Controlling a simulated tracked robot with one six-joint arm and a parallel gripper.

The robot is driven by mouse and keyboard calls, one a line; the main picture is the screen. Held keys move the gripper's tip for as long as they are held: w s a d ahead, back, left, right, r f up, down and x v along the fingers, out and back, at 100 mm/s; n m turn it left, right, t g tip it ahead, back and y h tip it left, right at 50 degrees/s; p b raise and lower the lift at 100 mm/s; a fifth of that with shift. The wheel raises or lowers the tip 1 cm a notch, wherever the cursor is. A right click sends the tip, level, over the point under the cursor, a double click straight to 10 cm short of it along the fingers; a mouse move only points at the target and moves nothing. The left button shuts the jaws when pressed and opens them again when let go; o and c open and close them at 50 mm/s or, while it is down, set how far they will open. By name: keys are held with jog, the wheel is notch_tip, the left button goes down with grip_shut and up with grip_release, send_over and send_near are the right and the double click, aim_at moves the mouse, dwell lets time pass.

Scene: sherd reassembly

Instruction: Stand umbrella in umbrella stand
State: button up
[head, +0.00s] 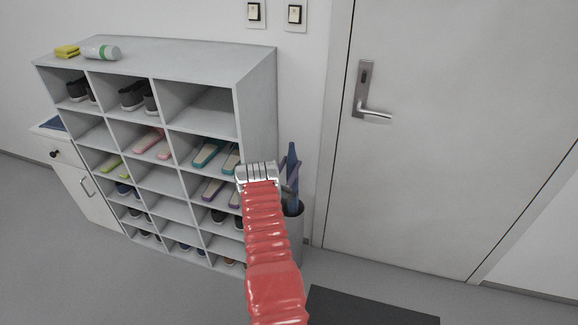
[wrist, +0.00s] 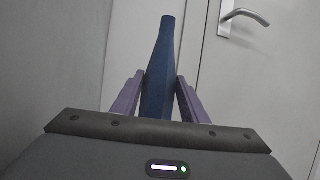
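The blue umbrella (head: 292,162) is upright with a slight lean, its lower part behind the rim of the grey umbrella stand (head: 294,238). The stand is on the floor between the shoe shelf and the door, partly hidden by my red arm. My gripper (head: 288,180) is at the umbrella's upper part, above the stand. In the wrist view the umbrella (wrist: 160,70) rises between the two purple fingers of my gripper (wrist: 161,78), whose tips appear to meet it on both sides. The umbrella's lower end is hidden, so I cannot tell whether it rests on the stand's bottom.
The shoe shelf (head: 258,110), with several pairs of shoes, stands close to the left of the stand. The door (head: 440,130) with its lever handle (head: 374,113) is to the right. A dark mat (head: 370,308) lies before it. The floor at right is clear.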

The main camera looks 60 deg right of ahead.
jog(key=o, duration=0.4)
jog(key=shift+a+f, duration=0.1)
jog(key=v, duration=0.7)
jog(key=shift+a, duration=0.2)
jog(key=shift+s, duration=0.15)
dwell(1.3)
